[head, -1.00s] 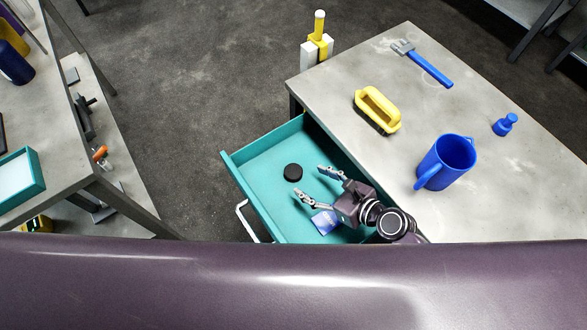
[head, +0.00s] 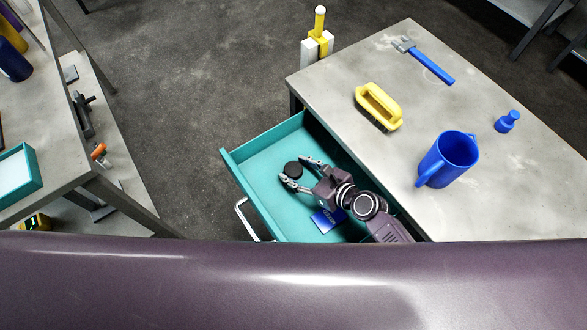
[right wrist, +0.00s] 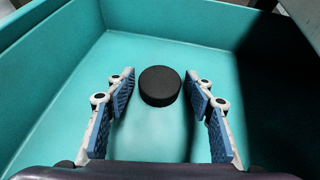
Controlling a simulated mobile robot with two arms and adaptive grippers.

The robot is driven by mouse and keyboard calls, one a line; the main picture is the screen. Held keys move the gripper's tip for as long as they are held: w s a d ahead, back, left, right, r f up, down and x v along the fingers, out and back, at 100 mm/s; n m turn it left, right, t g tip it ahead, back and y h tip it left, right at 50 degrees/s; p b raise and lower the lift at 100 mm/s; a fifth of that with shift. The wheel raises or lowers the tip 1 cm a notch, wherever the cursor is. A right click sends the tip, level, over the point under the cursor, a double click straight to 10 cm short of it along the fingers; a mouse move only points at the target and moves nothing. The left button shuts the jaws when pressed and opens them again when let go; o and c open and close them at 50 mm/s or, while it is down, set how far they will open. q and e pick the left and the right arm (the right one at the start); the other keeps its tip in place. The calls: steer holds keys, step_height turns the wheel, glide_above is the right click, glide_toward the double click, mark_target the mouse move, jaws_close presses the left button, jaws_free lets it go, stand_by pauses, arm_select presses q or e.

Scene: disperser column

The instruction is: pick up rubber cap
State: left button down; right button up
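The rubber cap is a short black cylinder (head: 293,169) lying on the floor of the open teal drawer (head: 262,190). My right gripper (head: 300,172) is inside the drawer, open, with its fingertips close to the cap. In the right wrist view the cap (right wrist: 160,86) sits centred ahead, between and slightly beyond the open blue-padded fingers (right wrist: 158,100). I cannot tell if any finger touches it. My left gripper is not in view.
A blue packet (head: 328,220) lies in the drawer beside my right gripper. The drawer walls surround the gripper.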

steer(key=c, duration=0.8)
